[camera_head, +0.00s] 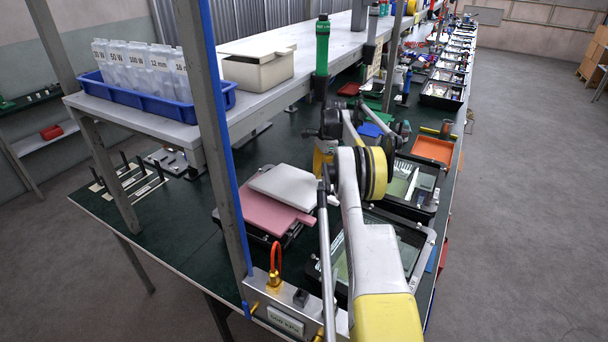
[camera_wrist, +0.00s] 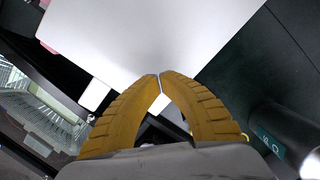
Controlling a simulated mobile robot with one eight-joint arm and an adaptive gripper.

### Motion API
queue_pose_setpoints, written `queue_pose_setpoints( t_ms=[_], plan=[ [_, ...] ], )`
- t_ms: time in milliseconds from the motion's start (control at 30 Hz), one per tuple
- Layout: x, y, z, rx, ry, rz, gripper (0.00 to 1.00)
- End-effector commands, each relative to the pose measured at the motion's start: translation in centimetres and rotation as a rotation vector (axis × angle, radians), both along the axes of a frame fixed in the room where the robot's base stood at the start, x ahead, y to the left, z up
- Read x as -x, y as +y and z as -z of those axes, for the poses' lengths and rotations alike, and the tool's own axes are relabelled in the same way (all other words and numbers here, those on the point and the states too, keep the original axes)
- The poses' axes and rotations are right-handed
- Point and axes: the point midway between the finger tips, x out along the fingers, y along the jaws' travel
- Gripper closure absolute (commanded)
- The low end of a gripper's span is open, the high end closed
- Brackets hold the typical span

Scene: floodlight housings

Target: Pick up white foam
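The white foam (camera_head: 285,187) is a flat slab lying on top of a pink slab (camera_head: 262,204) in the head view. In the wrist view the white foam (camera_wrist: 150,35) fills the top middle, with its edge at my fingertips. A small white tab (camera_wrist: 95,95) shows at its left edge. My gripper (camera_wrist: 159,76) has yellow ribbed fingers whose tips meet in front of the foam. No foam is clearly pinched between them, and whether they touch it is unclear. In the head view my arm hides the gripper.
Black trays with clear covers (camera_head: 412,185) stand right of the stack. An orange tray (camera_head: 432,149) is farther back. A blue-edged post (camera_head: 222,130) stands left of the stack.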

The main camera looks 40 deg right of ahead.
Motion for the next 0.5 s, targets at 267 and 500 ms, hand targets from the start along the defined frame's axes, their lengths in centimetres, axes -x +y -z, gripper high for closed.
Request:
queue_pose_setpoints(
  t_ms=[267,500],
  plan=[
    [1.3,-3.0,-0.1,-0.002,-0.001,0.007,0.69],
    [3.8,-3.4,-2.2,-0.057,-0.024,0.236,0.46]
  ],
)
